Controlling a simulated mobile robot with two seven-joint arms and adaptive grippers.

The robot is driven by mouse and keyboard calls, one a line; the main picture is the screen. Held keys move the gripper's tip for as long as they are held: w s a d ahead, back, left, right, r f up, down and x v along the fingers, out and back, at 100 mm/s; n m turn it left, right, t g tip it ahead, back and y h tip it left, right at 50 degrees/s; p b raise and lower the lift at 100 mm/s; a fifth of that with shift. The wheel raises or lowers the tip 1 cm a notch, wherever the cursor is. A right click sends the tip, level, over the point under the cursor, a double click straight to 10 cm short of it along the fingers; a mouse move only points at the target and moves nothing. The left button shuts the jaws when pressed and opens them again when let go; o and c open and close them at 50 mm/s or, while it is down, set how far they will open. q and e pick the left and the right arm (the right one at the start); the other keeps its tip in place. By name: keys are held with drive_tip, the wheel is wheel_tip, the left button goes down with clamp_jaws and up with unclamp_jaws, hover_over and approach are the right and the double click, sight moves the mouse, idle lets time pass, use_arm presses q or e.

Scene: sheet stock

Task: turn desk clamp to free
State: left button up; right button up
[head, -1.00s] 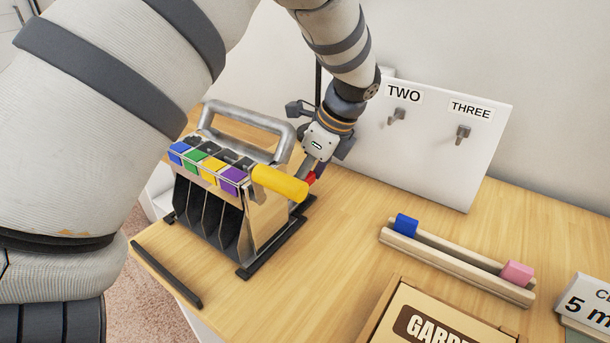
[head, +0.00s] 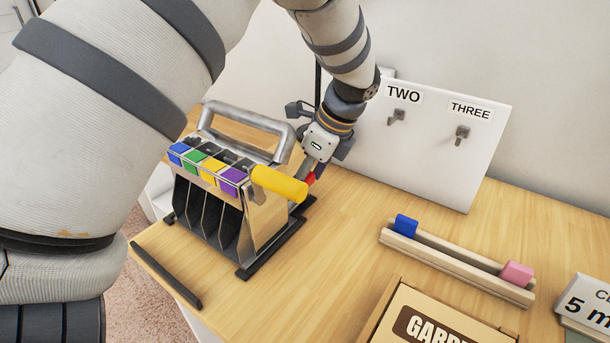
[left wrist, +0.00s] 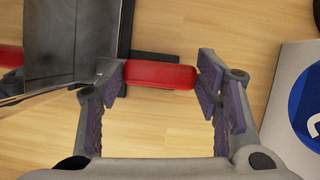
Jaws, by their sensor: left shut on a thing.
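The metal rack (head: 247,215) stands on the wooden desk with a grey carrying handle, colored tabs along its top and a yellow cylindrical grip (head: 279,183) at its right end. A red bar (head: 312,178) shows beside the rack, mostly hidden behind the yellow grip and my gripper; I cannot tell for certain that it is the desk clamp's lever. In the left wrist view the red bar (left wrist: 160,75) lies between the two finger pads. My left gripper (left wrist: 163,88) is shut on it; in the head view the gripper (head: 308,174) is right behind the yellow grip. My right gripper is out of view.
A white board (head: 440,150) with hooks labelled TWO and THREE stands behind. A wooden rail (head: 455,265) with a blue and a pink block lies to the right, near a box (head: 432,322) and a sign (head: 588,302). A black bar (head: 166,274) runs along the desk's left edge.

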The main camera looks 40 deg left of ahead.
use_arm(q)
drive_tip(key=o, duration=1.6)
drive_tip(key=shift+o, duration=0.2)
drive_tip(key=v, duration=1.2)
drive_tip(key=shift+d, duration=0.1)
